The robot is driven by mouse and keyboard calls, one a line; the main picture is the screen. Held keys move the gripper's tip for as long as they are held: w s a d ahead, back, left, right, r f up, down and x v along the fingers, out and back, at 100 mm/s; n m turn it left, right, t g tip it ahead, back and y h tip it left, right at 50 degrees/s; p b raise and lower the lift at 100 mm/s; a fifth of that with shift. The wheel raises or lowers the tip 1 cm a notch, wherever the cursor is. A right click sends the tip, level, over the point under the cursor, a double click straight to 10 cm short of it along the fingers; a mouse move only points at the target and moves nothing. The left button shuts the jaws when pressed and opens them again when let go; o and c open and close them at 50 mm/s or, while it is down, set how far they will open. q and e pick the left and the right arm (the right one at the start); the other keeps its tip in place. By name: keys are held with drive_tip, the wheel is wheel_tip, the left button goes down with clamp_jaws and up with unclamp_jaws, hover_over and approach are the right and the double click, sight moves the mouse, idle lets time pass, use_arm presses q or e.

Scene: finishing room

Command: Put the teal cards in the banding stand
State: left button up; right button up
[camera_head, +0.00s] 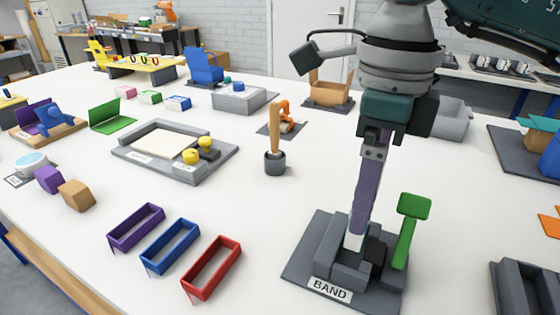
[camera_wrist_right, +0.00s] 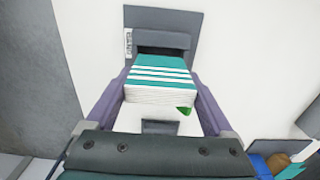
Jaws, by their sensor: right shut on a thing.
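The teal cards (camera_wrist_right: 160,78) form a stack with white stripes, in the right wrist view between the two purple fingers of my right gripper (camera_wrist_right: 160,92). The right gripper also shows in the head view (camera_head: 356,236), shut on the stack and pointing down at the stand. The banding stand (camera_head: 318,262) is dark grey with a BAND label and a green lever (camera_head: 412,208) on its right. It also shows in the right wrist view (camera_wrist_right: 185,18), beyond the cards. The fingers hide most of the stack in the head view; I cannot tell whether it touches the stand. My left gripper is out of view.
Purple (camera_head: 136,228), blue (camera_head: 170,247) and red (camera_head: 212,268) open frames lie left of the stand. A dark cup with a wooden-handled tool (camera_head: 275,160) stands behind. A dark grey holder (camera_head: 525,290) is at the lower right. White table is clear around the stand's left side.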

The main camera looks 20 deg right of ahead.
sight(351, 242)
drive_tip(key=shift+f, duration=2.6)
drive_tip(key=shift+f, duration=0.1)
drive_tip(key=o, duration=1.2)
drive_tip(key=shift+c, duration=0.2)
